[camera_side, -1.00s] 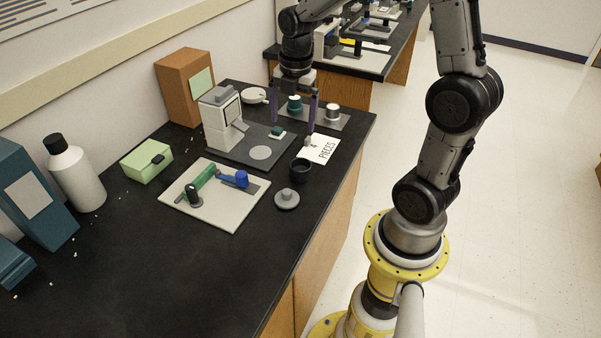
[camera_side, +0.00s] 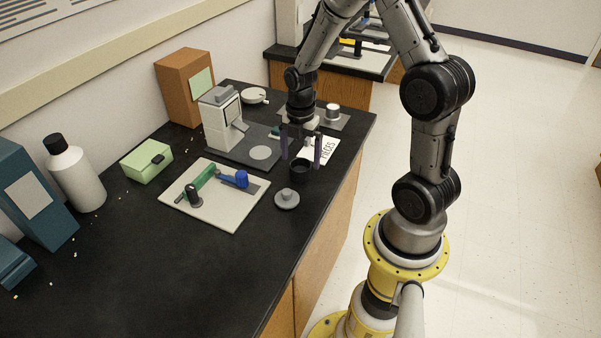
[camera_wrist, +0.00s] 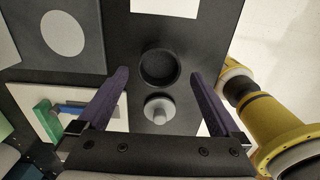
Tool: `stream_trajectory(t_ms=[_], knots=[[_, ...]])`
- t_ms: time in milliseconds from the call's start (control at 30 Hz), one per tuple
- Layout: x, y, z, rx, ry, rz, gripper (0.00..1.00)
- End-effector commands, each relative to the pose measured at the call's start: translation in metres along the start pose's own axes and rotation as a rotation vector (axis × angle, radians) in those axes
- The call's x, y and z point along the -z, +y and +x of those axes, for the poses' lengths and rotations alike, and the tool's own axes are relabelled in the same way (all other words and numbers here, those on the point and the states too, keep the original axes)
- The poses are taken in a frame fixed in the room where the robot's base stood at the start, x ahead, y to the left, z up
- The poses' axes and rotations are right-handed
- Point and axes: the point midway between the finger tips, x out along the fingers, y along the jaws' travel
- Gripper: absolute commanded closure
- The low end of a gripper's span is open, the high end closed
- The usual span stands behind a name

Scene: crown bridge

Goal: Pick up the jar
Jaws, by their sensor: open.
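The jar (camera_side: 301,173) is a small, black, open-topped round vessel standing upright on the dark bench. In the wrist view the jar (camera_wrist: 159,68) lies between the lines of my two fingertips. A grey round lid with a knob (camera_side: 287,199) lies beside it, nearer the front; it also shows in the wrist view (camera_wrist: 159,109). My gripper (camera_side: 301,161) points down with its purple fingers spread wide, one on each side of the jar, and holds nothing. In the wrist view my gripper (camera_wrist: 160,74) is open too. How far the fingertips are above the jar's rim is unclear.
A pale board (camera_side: 222,215) with green and blue parts lies left of the jar. A white and grey machine (camera_side: 220,120) on a dark base stands behind. A white card with printing (camera_side: 327,149) lies behind the jar.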

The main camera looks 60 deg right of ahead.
Motion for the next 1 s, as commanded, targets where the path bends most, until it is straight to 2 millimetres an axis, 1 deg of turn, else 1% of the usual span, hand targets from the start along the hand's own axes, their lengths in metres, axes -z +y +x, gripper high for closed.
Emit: stream_trajectory(t_ms=[33,100,233,333,533,567,700,967,1000], knots=[[0.0,-0.001,0.009,0.004,0.002,0.0,0.0],[-0.001,0.0,0.019,0.004,0.002,0.0,0.0],[-0.002,0.001,0.034,0.003,0.001,0.0,0.0],[-0.002,0.001,0.039,0.001,0.0,0.0,0.0],[-0.002,0.001,0.039,0.0,0.0,0.0,0.0],[-0.002,0.001,0.039,-0.001,0.0,0.0,0.02],[-0.002,0.001,0.039,0.0,0.0,0.0,0.27],[-0.002,0.001,0.039,-0.001,0.0,0.0,0.74],[-0.002,0.001,0.039,-0.001,0.0,0.0,0.81]])
